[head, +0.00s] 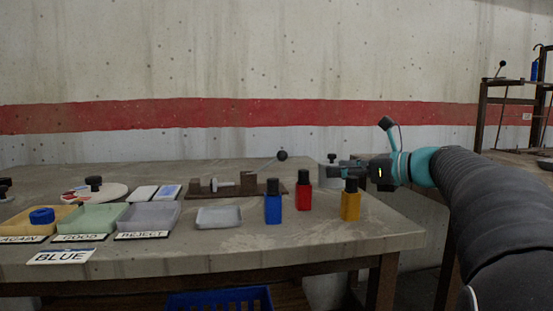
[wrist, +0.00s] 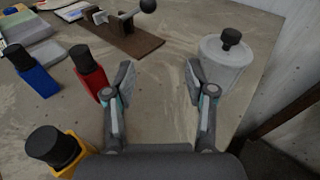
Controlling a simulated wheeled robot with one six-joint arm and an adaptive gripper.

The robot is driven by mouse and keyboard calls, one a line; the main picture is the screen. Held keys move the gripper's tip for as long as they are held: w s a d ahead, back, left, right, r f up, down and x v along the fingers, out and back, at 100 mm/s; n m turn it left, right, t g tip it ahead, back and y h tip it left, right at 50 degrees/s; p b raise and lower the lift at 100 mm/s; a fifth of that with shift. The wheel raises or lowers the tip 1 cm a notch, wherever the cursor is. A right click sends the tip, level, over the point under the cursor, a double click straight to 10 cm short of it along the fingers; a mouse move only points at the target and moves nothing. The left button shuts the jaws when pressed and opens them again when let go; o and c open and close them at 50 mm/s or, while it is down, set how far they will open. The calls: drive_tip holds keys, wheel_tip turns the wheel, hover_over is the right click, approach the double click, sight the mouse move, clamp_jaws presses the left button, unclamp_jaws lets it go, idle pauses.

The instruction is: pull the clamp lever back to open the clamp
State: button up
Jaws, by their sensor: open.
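The clamp (head: 235,187) is a brown base with upright blocks and a pale spindle, standing at the middle back of the table. Its lever is a thin rod ending in a dark ball knob (head: 282,155), slanting up to the right. In the wrist view the clamp base (wrist: 132,40) is at the top, with the ball knob (wrist: 148,6) cut by the top edge. My gripper (head: 335,173) is to the right of the clamp, apart from the lever. In the wrist view my gripper (wrist: 158,82) has its fingers spread, with nothing between them.
Blue (head: 273,207), red (head: 304,195) and yellow (head: 350,204) bottles with black caps stand before and beside my gripper. A pale lidded pot (wrist: 225,62) is to the right of the fingers. Trays (head: 150,219) and a small dish (head: 219,217) lie left.

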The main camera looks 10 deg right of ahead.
sight(287, 156)
drive_tip(key=shift+s+a+r+m+y, duration=0.2)
drive_tip(key=shift+r+m+y, duration=0.35)
drive_tip(key=shift+y, duration=0.35)
drive_tip(key=shift+a+r+y, duration=0.1)
drive_tip(key=shift+a+y, duration=0.05)
drive_tip(key=shift+y, duration=0.15)
drive_tip(key=shift+w+a, duration=0.2)
drive_tip(key=shift+w, duration=0.05)
drive_tip(key=x, duration=1.3)
drive_tip(key=shift+w+r, duration=0.1)
drive_tip(key=shift+r, duration=0.05)
clamp_jaws()
